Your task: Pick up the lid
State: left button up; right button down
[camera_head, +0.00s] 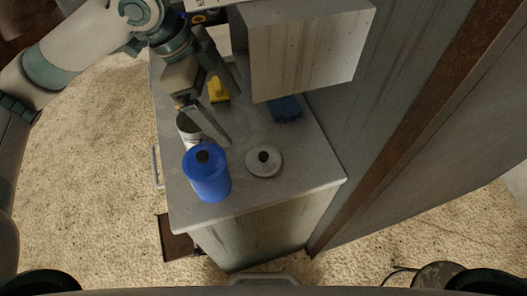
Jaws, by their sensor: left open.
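A round white lid (255,168) with a dark knob lies flat on the grey counter top (315,165), near its front right. A blue canister (208,183) with a dark knob on top stands to its left at the front. A white open-topped container (186,123) stands behind the canister, partly hidden by my left gripper. My left gripper (232,118) reaches in from the upper left above the counter. It is open, with its fingers apart and nothing seen between them. It is behind and left of the white lid, apart from it. My right gripper is not in view.
A pale box-like cabinet (305,55) overhangs the back of the counter. A blue object (285,108) lies beneath its edge, and a yellow object (217,90) lies behind my gripper. A grey wall with a rusty brown strip (405,125) bounds the right side.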

pick_arm(q)
jog(key=p, duration=0.2)
send_near(261, 155)
jog(key=shift+x, duration=1.15)
jog(key=shift+s+d+f, duration=0.1)
jog(key=shift+d+f, duration=0.15)
jog(key=shift+f, duration=0.4)
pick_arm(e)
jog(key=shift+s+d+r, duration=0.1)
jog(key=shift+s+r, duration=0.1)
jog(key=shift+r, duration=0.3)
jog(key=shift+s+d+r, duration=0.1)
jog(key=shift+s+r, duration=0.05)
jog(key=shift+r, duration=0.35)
pick_arm(q)
jog(key=shift+p+x, duration=0.6)
jog(key=shift+x, duration=2.35)
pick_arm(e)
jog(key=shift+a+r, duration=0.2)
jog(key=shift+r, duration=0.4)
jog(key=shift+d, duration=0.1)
pick_arm(q)
jog(key=c, duration=1.1)
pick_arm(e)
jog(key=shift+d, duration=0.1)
